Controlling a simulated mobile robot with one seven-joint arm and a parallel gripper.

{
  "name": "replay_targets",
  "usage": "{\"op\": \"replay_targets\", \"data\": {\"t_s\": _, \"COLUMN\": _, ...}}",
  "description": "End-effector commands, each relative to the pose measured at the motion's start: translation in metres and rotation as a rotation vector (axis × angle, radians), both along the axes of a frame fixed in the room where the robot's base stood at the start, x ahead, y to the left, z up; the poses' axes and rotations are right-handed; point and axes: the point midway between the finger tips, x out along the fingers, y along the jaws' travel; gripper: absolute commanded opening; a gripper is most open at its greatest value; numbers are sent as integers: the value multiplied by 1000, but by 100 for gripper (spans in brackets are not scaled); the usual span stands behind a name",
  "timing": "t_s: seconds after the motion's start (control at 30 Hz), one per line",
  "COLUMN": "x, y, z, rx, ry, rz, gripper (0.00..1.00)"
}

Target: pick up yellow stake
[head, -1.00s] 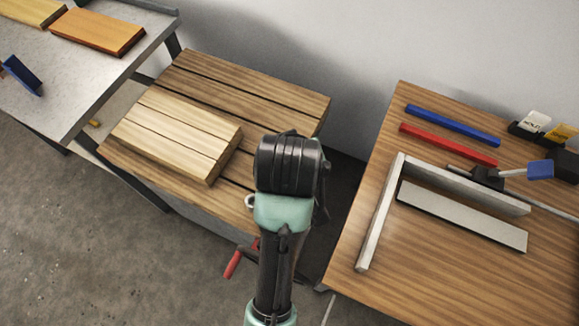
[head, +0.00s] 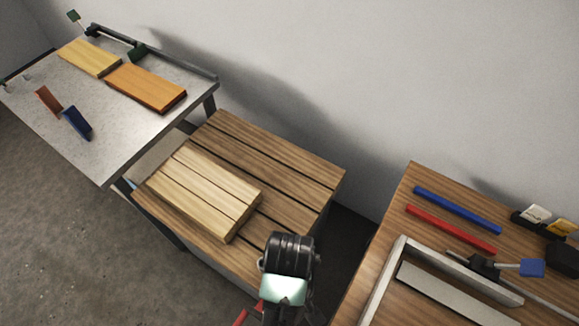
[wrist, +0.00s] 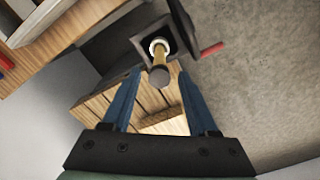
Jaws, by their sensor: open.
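No piece in these frames can be surely told as the yellow stake. A flat yellow board (head: 88,57) lies at the back of the grey-topped table in the head view, far from my arm. My gripper (wrist: 160,76) shows in the wrist view with its two blue fingers apart and nothing held between them. A brass-coloured rod (wrist: 160,55) with a dark round end appears beyond the fingertips, set in a dark fixture; I cannot tell its distance. In the head view my arm is at the bottom centre and its fingers are hidden.
The grey-topped table (head: 105,160) also holds an orange board (head: 146,87), a red-orange piece (head: 48,101) and a blue piece (head: 77,122). A pale slatted block (head: 205,187) sits on the wooden table (head: 300,175). The right table carries blue (head: 457,209) and red (head: 450,229) bars.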

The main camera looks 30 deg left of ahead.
Motion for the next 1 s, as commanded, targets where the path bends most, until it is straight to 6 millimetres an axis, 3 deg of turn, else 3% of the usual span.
{"op": "replay_targets", "data": {"t_s": 0.27, "x": 0, "y": 0, "z": -19, "rx": 0, "ry": 1, "rz": -1, "gripper": 60}}
{"op": "replay_targets", "data": {"t_s": 0.6, "x": 0, "y": 1, "z": -60, "rx": 0, "ry": 0, "rz": -1, "gripper": 60}}
{"op": "replay_targets", "data": {"t_s": 0.9, "x": 1, "y": 1, "z": -64, "rx": 1, "ry": -3, "rz": -1, "gripper": 60}}
{"op": "replay_targets", "data": {"t_s": 1.0, "x": 1, "y": 1, "z": -64, "rx": 0, "ry": -3, "rz": -1, "gripper": 42}}
